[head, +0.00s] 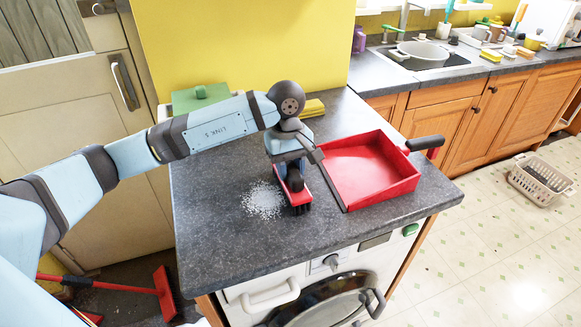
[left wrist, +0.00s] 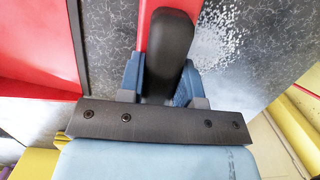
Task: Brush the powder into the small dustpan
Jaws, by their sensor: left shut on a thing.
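White powder (head: 264,200) lies in a loose patch on the dark grey counter, and it also shows in the left wrist view (left wrist: 215,38). A red brush (head: 297,194) with dark bristles is at the right edge of the powder, between it and the dustpan. My left gripper (head: 294,178) is shut on the brush's black handle (left wrist: 168,48). The red dustpan (head: 372,172) lies on the counter to the right of the brush, its black handle pointing to the upper right. Its inside looks empty. The bristle tips are partly hidden. My right gripper is not in view.
A green-lidded box (head: 200,97) and a yellow cloth (head: 312,108) lie at the back of the counter. The front edge is above a washing machine (head: 320,295). A larger red broom (head: 165,290) is on the floor at left. A sink (head: 425,58) is at upper right.

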